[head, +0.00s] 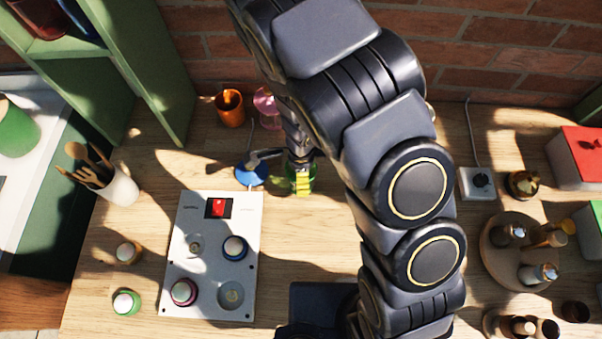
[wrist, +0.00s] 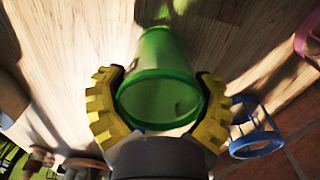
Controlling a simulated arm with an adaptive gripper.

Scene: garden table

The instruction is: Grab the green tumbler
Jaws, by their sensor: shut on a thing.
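The green tumbler (wrist: 167,62) lies between the two yellow ribbed fingers of my gripper (wrist: 160,105) in the wrist view. A finger is against each side of it, near its open rim, so my gripper is shut on it. The rim faces the wrist camera and the inside looks empty. In the head view my gripper (head: 303,182) is at the back middle of the table, and only a little of the green tumbler (head: 291,172) shows behind the fingers. I cannot tell whether its base touches the table.
A blue holder (head: 251,174) stands close on the left, with an orange cup (head: 229,108) and a pink glass (head: 267,103) behind. A grey panel (head: 212,255) with knobs lies front left. A round tray (head: 500,270) with small jars stands right. The brick wall (head: 500,50) closes the back.

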